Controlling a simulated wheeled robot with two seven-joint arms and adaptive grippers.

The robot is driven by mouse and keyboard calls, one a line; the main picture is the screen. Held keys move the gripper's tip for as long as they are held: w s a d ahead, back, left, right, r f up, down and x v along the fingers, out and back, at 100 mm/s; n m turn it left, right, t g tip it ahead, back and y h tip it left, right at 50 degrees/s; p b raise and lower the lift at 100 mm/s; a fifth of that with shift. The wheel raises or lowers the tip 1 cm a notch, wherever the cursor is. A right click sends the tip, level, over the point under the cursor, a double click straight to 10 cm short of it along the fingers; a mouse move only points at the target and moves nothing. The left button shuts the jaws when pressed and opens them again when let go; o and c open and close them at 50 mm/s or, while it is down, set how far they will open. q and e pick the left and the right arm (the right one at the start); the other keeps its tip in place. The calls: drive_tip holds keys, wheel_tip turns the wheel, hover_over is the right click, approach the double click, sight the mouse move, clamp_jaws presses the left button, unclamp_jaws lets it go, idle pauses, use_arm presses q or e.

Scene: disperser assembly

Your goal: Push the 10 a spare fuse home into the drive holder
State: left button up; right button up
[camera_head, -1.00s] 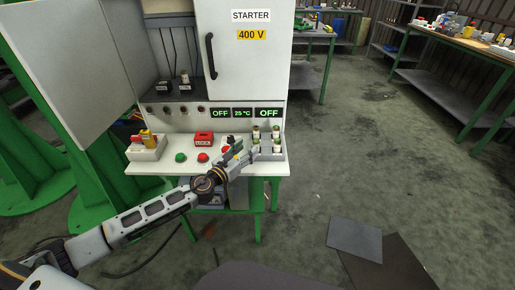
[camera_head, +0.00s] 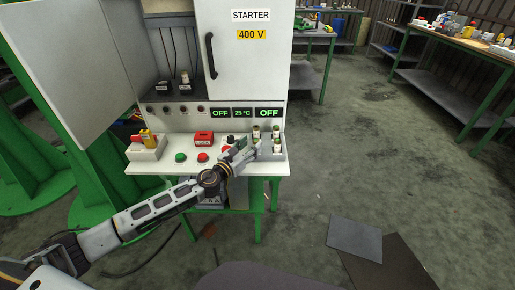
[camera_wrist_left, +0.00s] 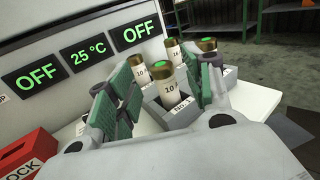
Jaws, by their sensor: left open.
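Several pale fuses with brass caps stand upright in grey holders at the right of the white ledge. The nearest fuse (camera_wrist_left: 172,88), marked 10, has a green top and stands in a grey holder (camera_wrist_left: 182,113) with a partly readable label. Another fuse (camera_head: 277,146) shows at the right in the head view. My left gripper (camera_wrist_left: 165,80) is open, with its green-padded fingers on either side of the nearest fuse; contact cannot be told. In the head view the left gripper (camera_head: 250,151) is beside the holders. I cannot tell which fuse is the spare. My right gripper is not in view.
A red LOCK block (camera_head: 203,138), a green button (camera_head: 181,157) and red buttons sit left of the gripper. A red and yellow switch (camera_head: 147,138) is further left. Displays (camera_head: 243,112) read OFF, 25 °C, OFF behind. The floor to the right is mostly clear.

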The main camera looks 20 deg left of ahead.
sight(254, 142)
use_arm(q)
drive_tip(key=shift+x, duration=2.2)
drive_tip(key=shift+r, duration=0.1)
clamp_jaws()
